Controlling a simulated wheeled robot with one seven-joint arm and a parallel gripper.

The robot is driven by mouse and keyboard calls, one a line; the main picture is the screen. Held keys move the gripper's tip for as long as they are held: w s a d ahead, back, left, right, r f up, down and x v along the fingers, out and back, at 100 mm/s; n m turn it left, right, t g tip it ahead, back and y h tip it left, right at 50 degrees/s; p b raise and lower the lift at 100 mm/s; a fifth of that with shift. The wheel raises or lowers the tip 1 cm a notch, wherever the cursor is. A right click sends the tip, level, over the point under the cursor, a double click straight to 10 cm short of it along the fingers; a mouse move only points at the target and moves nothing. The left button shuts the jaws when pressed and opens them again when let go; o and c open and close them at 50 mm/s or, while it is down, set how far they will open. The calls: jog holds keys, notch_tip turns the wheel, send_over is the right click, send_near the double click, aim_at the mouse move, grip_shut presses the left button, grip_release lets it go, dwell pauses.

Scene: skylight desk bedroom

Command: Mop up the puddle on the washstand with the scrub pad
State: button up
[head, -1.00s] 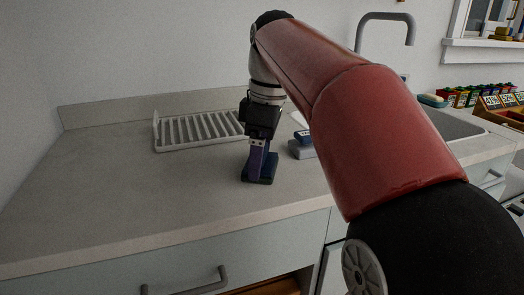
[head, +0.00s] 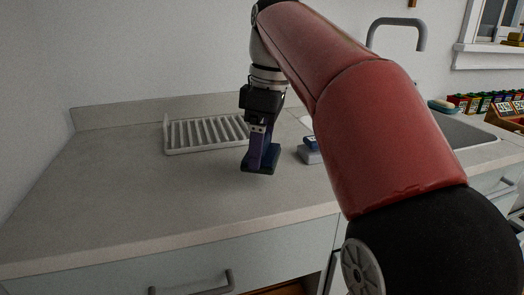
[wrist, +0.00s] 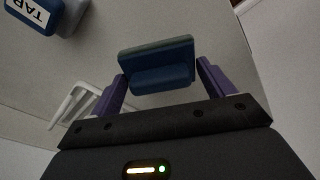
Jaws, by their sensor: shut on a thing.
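My gripper (head: 262,148) is shut on the scrub pad (head: 260,168), a dark blue block with a greenish-grey face, over the washstand's pale countertop (head: 150,200). In the wrist view the scrub pad (wrist: 157,62) sits between the two purple fingers of my gripper (wrist: 158,82). The pad looks to be a little above the counter, though the exact gap is hard to tell. I cannot make out a puddle in either current view; the pad and arm hide part of the counter.
A white slatted rack (head: 206,134) lies behind and left of the pad. A grey block with a blue top (head: 310,150) stands close on its right, and its label shows in the wrist view (wrist: 30,14). A sink and tap (head: 421,35) are farther right. The left counter is clear.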

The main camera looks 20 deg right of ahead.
jog(key=shift+r, duration=2.35)
